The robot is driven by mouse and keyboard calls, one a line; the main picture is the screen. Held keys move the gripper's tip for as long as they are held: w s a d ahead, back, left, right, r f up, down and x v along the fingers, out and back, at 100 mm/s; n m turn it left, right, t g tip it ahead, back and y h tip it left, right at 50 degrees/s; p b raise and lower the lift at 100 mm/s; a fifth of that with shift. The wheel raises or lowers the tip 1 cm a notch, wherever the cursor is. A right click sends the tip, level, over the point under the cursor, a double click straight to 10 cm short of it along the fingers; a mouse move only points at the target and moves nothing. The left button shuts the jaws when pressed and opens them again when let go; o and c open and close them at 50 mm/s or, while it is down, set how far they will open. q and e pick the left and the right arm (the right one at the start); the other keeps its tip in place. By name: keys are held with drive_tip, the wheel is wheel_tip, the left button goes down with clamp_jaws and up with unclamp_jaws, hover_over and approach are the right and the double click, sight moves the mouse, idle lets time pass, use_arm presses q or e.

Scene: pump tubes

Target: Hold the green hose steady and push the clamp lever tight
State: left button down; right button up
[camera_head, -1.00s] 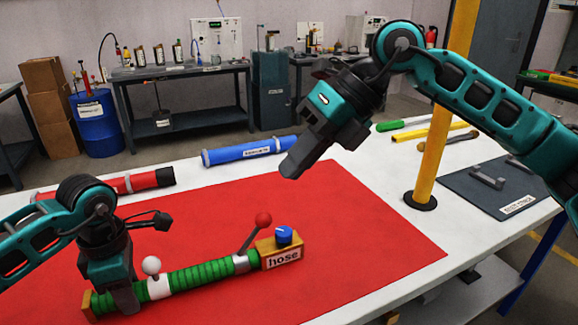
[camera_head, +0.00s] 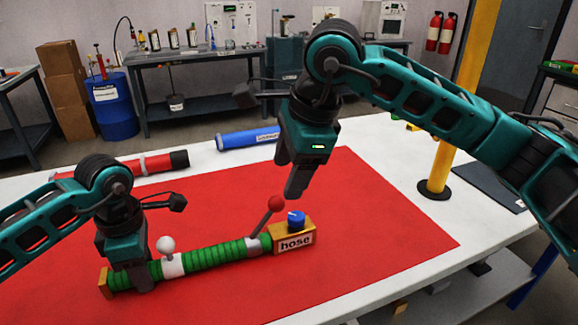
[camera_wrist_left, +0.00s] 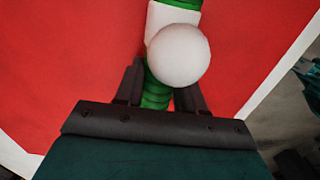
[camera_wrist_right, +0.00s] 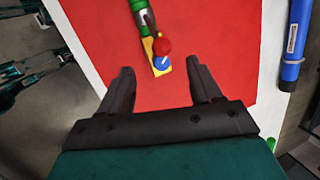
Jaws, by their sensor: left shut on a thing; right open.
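The green ribbed hose (camera_head: 215,254) lies on the red mat, ending at right in an orange block (camera_head: 293,238) labelled "hose" with a blue knob (camera_head: 296,219). The clamp lever (camera_head: 267,216) has a red ball tip and stands tilted up to the right from a silver band (camera_head: 258,243). My left gripper (camera_head: 138,284) is shut around the hose's left part, beside the white collar with a white ball (camera_wrist_left: 180,55). My right gripper (camera_head: 294,188) is open and empty, above and behind the lever. In the right wrist view, the red ball (camera_wrist_right: 162,46) lies ahead, between and beyond the fingers (camera_wrist_right: 163,85).
The red mat (camera_head: 370,230) is clear right of the hose. A blue tube (camera_head: 247,138) and a red tube (camera_head: 150,164) lie along the table's back edge. A yellow post (camera_head: 438,160) stands at the right.

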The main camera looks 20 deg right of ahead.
sight(279, 200)
drive_tip(key=shift+n, duration=0.3)
drive_tip(key=x, duration=1)
drive_tip(key=shift+w, duration=0.25)
drive_tip(key=shift+c, duration=0.5)
drive_tip(key=c, duration=1)
drive_tip(key=shift+f, duration=0.1)
use_arm(q)
drive_tip(key=shift+r, duration=0.1)
use_arm(e)
drive_tip(key=shift+f, duration=0.2)
